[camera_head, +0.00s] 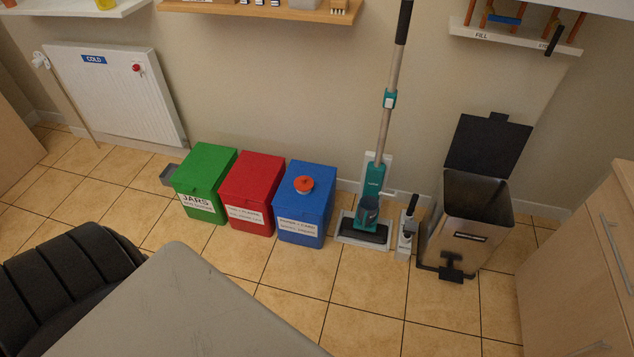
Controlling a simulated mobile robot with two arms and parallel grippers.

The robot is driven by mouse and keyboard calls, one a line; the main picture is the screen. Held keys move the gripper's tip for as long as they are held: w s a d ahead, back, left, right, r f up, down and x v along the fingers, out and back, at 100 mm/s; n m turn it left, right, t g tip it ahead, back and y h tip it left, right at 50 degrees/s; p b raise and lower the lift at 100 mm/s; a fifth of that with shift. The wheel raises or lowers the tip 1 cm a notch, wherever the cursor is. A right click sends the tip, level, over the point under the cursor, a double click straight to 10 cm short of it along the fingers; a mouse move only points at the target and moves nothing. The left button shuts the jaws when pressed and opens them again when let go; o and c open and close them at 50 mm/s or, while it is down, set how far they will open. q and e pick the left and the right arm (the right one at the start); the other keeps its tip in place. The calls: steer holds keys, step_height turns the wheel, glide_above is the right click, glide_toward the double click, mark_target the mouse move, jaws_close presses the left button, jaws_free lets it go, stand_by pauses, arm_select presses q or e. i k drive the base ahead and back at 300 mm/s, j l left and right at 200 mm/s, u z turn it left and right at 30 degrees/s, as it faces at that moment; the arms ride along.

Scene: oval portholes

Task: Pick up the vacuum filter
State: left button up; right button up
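A small round orange-red piece (304,184) with a wider ring under it sits on the lid of the blue bin (300,232); it may be the vacuum filter, but I cannot tell for sure. A teal upright vacuum (375,180) with a long grey pole and black handle stands against the wall on a white base plate (349,231). A dark blue-grey cup (367,211) shows low on its front. Neither of my grippers is in view.
A red bin (251,207) and a green bin (205,168) stand left of the blue one. A metal pedal bin (468,230) with its black lid raised and a drawer cabinet (590,265) stand at right. Tiled floor (300,310) before the bins is clear.

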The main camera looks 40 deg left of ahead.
mark_target(304, 184)
steer(key=j+z, duration=0.4)
steer(key=i+j+z, duration=0.1)
steer(key=j+z, duration=0.2)
steer(key=z, duration=0.15)
steer(key=j+z, duration=0.4)
steer(key=k+l, duration=0.05)
